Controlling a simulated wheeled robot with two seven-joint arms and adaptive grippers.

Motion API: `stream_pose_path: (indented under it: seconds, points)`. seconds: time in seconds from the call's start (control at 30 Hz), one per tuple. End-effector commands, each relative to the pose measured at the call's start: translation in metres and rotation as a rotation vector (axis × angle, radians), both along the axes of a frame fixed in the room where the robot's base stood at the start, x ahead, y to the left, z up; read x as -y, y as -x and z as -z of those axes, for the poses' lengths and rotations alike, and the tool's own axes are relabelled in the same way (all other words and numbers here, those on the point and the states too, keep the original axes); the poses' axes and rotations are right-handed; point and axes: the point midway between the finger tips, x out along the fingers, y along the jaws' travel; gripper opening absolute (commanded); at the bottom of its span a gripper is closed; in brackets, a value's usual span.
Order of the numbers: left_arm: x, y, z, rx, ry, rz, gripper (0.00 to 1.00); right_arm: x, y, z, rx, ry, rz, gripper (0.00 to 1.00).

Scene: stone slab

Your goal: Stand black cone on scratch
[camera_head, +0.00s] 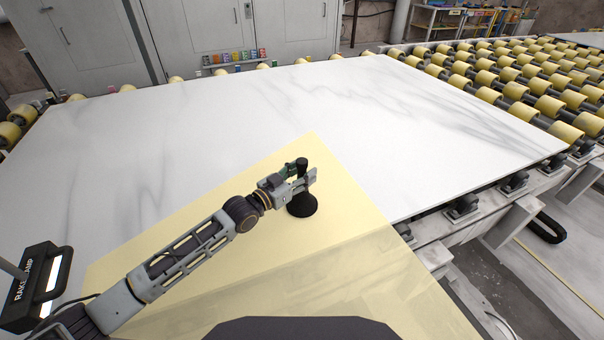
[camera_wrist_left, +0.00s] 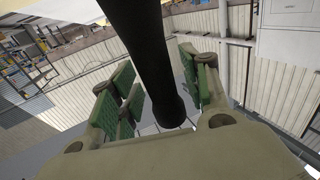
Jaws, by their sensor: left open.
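The black cone (camera_head: 302,206) appears to stand upright on the pale yellow area of the slab, with its wide base down and its narrow stem up. My left gripper (camera_head: 303,179) is open around the stem, and the knob shows above the fingers. In the left wrist view, the dark stem (camera_wrist_left: 160,60) passes between the green finger pads, with a gap to the pads on the right. Whether any pad touches it is unclear. I cannot make out a scratch on the slab; the grey streaks look like marble veins. My right gripper is not in view.
The white marble slab (camera_head: 210,120) is broad and mostly bare. The yellow sheet-like area (camera_head: 330,280) covers its near part. Yellow rollers (camera_head: 515,90) lie beyond its right edge. Small coloured containers (camera_head: 235,57) stand behind the far edge, before grey cabinets (camera_head: 240,22).

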Motion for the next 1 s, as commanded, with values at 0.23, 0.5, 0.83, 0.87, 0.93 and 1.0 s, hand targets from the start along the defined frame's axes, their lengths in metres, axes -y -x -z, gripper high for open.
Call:
stream_pose_path:
  seconds: [0.23, 0.5, 0.83, 0.87, 0.93, 1.0]
  points:
    - [-0.012, 0.012, 0.001, -0.002, -0.001, -0.001, 0.46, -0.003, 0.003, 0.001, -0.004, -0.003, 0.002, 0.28]
    - [-0.032, 0.032, 0.001, -0.001, -0.001, -0.001, 0.46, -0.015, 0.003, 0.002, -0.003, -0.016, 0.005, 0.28]
    - [-0.057, 0.056, 0.001, -0.001, -0.001, -0.001, 0.46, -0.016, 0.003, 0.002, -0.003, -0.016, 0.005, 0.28]
    - [-0.059, 0.058, 0.001, -0.001, -0.001, -0.001, 0.46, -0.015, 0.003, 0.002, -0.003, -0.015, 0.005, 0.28]
    - [-0.063, 0.063, 0.001, -0.001, -0.001, 0.0, 0.46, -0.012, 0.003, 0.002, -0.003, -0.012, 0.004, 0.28]
    - [-0.068, 0.068, 0.001, -0.001, -0.001, 0.0, 0.46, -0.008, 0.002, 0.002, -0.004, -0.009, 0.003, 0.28]
